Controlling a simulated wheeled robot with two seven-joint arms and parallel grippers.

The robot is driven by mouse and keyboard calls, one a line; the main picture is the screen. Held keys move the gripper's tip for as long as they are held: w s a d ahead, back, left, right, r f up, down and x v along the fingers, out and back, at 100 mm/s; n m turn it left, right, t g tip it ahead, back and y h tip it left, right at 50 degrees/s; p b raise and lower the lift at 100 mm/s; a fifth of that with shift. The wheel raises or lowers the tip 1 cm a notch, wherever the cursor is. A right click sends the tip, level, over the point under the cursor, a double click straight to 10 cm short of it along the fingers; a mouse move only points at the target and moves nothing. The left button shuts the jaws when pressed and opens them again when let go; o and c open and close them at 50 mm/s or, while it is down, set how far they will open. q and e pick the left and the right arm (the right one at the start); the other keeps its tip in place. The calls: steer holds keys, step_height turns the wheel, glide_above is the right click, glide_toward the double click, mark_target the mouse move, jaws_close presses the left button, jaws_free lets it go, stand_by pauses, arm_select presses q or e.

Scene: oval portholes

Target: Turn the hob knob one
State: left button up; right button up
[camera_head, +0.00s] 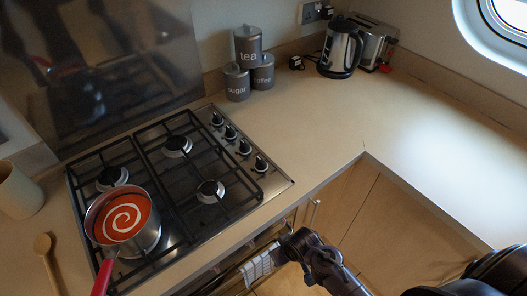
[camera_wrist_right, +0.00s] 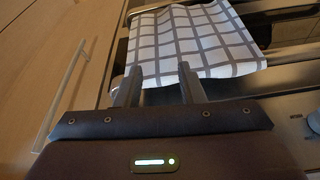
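The gas hob (camera_head: 180,170) is set in the worktop, with several dark knobs in a row along its right side: a far knob (camera_head: 217,119), middle knobs (camera_head: 230,133) and (camera_head: 244,147), and a near knob (camera_head: 260,163). I cannot tell which one is meant. My right gripper (camera_head: 280,254) is below the worktop's front edge, beside a checked towel and apart from the knobs. In the right wrist view its two fingers (camera_wrist_right: 160,88) are spread with nothing clearly held between them, and the towel is just beyond. My left gripper is not in view.
A pan of red soup (camera_head: 122,218) sits on the near left burner, its red handle pointing forward. The checked towel (camera_wrist_right: 190,45) hangs at the cabinet front. Canisters (camera_head: 250,68) and a kettle (camera_head: 341,48) stand at the back. The worktop right of the knobs is clear.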

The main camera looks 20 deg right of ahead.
steer(key=w+a+r+p, duration=0.1)
steer(key=w+r, duration=0.1)
steer(key=r, duration=0.5)
steer(key=w+a+r+t+p, duration=0.1)
steer(key=w+r, duration=0.1)
steer(key=r, duration=0.6)
steer(key=w+a+r+n+t+p, duration=0.1)
steer(key=r, duration=0.6)
steer(key=shift+w+r+p, duration=0.15)
steer(key=shift+w+p, duration=0.2)
steer(key=shift+w, duration=0.05)
steer(key=shift+n+t, duration=0.4)
steer(key=w, duration=0.1)
steer(key=w+a, duration=0.1)
steer(key=w+r, duration=0.1)
steer(key=w, duration=0.1)
steer(key=shift+w+a, duration=0.1)
steer(key=shift+a, duration=0.3)
steer(key=w+y, duration=0.1)
steer(key=w, duration=0.4)
steer(key=g, duration=0.2)
glide_toward(262, 161)
steer(key=f, duration=0.1)
steer(key=x, duration=0.7)
steer(key=shift+w+a+f, duration=0.15)
steer(key=shift+w, duration=0.2)
